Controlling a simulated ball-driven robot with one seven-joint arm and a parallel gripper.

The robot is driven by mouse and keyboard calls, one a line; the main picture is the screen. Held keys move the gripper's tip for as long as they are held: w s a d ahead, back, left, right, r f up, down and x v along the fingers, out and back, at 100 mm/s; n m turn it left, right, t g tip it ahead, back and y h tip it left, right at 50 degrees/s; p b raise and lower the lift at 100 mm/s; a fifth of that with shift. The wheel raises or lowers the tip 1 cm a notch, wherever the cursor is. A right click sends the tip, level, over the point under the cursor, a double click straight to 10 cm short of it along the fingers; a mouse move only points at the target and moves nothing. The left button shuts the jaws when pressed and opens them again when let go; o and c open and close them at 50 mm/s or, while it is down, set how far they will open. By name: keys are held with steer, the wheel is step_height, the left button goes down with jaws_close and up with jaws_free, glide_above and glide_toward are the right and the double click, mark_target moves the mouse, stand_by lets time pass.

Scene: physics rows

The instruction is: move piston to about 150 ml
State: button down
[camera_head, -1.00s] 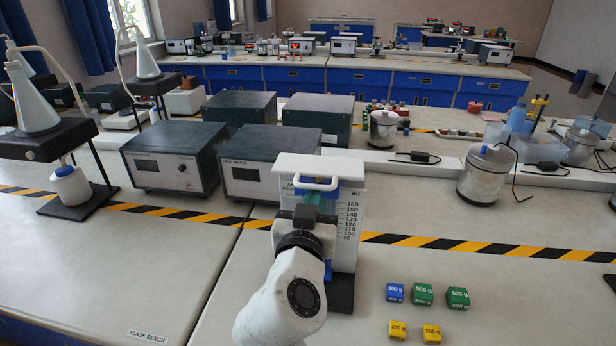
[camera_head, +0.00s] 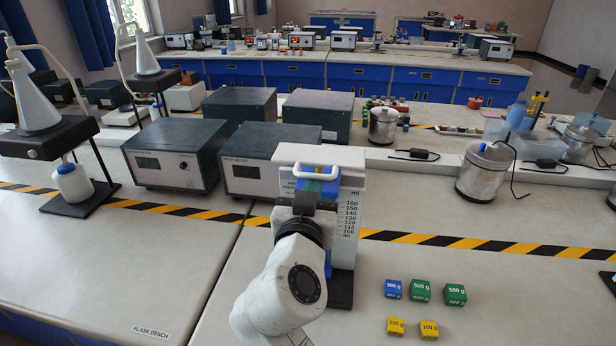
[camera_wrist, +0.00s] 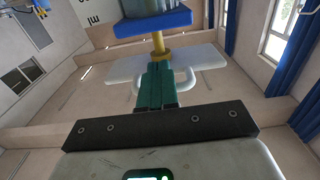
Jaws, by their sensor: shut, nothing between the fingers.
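The piston's white plate with a loop handle (camera_head: 318,175) stands above the scale panel (camera_head: 346,225), whose marks read from 160 down to 90. I cannot read the piston's level. The wrist view shows the plate (camera_wrist: 208,58), a yellow rod (camera_wrist: 158,45) and a blue cap (camera_wrist: 152,22) on a clear cylinder (camera_wrist: 145,6). My gripper (camera_head: 313,190) is in front of the handle in the head view. Its green fingers (camera_wrist: 157,85) are together and empty, reaching between the handle's two sides. Whether they touch the plate is unclear. My arm hides much of the cylinder.
Several coloured weight blocks (camera_head: 424,292) lie on the bench to the right. Grey meter boxes (camera_head: 172,155) stand behind and left, and a metal can (camera_head: 484,172) stands at the right.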

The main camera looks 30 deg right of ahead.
steer(key=shift+r+p, duration=1)
steer(key=shift+r, duration=0.85)
steer(key=shift+f, duration=0.15)
steer(key=shift+f+b, duration=0.65)
steer(key=shift+b, duration=0.3)
steer(key=shift+s, duration=0.1)
steer(key=b, duration=0.2)
glide_toward(313, 174)
steer(key=shift+s+f, duration=0.15)
steer(key=shift+s, duration=0.05)
